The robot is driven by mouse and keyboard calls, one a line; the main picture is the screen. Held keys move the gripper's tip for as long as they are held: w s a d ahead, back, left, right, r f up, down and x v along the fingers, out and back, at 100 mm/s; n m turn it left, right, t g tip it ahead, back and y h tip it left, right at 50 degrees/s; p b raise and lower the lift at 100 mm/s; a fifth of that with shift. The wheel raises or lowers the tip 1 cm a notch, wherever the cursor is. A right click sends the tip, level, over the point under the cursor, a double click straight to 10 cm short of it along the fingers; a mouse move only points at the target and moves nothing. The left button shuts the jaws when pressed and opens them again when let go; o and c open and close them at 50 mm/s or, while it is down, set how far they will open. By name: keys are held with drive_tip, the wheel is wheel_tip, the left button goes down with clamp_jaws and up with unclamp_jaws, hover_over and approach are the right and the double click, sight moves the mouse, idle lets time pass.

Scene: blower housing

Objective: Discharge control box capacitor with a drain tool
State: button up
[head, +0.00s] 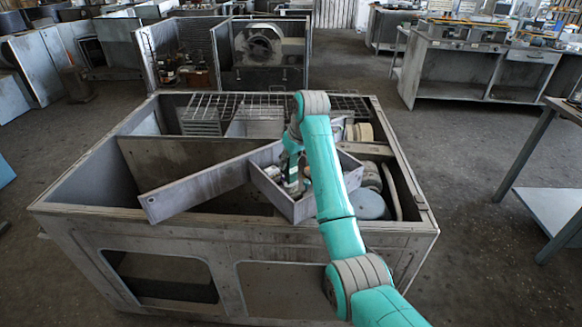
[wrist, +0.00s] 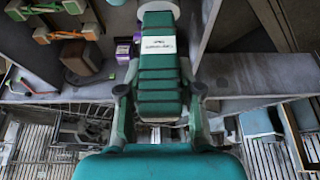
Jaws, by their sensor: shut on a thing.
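My gripper (wrist: 159,92) is shut on a dark green ribbed tool handle (wrist: 160,65) with a white label; I take it for the drain tool. The tool points away from the wrist, and its tip is hidden. In the head view my gripper (head: 292,172) reaches down into the open grey control box (head: 312,208). The wrist view shows the box's inside, with its wall (wrist: 210,22) right of the tool. A pale round part (wrist: 160,6) shows just beyond the handle; it may be the capacitor. I cannot tell whether the tool touches it.
In the box's left part are orange-and-green terminal parts (wrist: 60,32), a brown block (wrist: 80,58) and a purple-and-white part (wrist: 123,48). A long grey panel (head: 205,188) crosses the large open housing (head: 75,212). A wire grille (head: 235,107) lies at its back.

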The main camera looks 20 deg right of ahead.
drive_tip(key=shift+r, duration=3.5)
